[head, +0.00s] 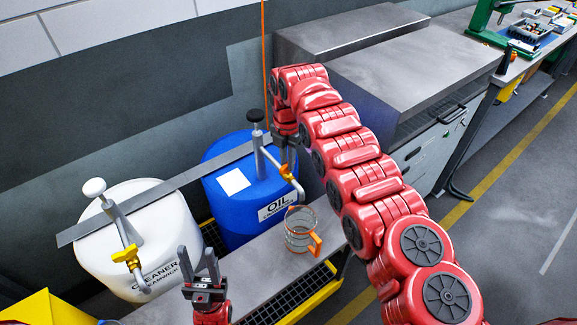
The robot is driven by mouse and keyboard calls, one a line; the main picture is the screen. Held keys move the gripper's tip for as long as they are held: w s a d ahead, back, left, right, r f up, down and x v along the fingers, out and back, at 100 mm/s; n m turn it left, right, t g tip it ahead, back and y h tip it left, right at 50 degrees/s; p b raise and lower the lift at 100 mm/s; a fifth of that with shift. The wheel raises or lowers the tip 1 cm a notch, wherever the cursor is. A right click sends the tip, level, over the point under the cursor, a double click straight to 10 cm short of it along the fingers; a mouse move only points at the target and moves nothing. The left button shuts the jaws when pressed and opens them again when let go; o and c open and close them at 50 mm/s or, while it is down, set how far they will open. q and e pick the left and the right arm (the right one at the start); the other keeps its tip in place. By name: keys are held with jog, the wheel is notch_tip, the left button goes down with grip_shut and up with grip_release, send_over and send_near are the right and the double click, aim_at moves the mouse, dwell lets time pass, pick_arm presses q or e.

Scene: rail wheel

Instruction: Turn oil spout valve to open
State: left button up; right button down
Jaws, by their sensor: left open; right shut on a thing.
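The oil spout valve (286,172) is a small yellow-orange piece at the spout's end. My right gripper (287,160) reaches down from above, shut on the valve, and its fingers partly hide it. A clear jug (299,232) with an orange handle stands below the spout on the grey bench. My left gripper (200,268) is open and empty, fingers up, at the bottom centre-left, apart from the drums.
A white cleaner drum (135,215) with its own spout and yellow valve (127,256) stands left. A metal strap (165,190) crosses both drums. A grey cabinet (420,75) stands behind my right arm. The bench (255,270) between my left gripper and the jug is clear.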

jog(key=shift+n, duration=0.6)
jog(key=shift+f+n+b, duration=0.1)
jog(key=shift+n+b, duration=0.3)
jog(key=n, duration=0.3)
jog(key=shift+n, duration=0.4)
jog(key=c, duration=0.7)
grip_release()
jog(key=shift+r, duration=0.2)
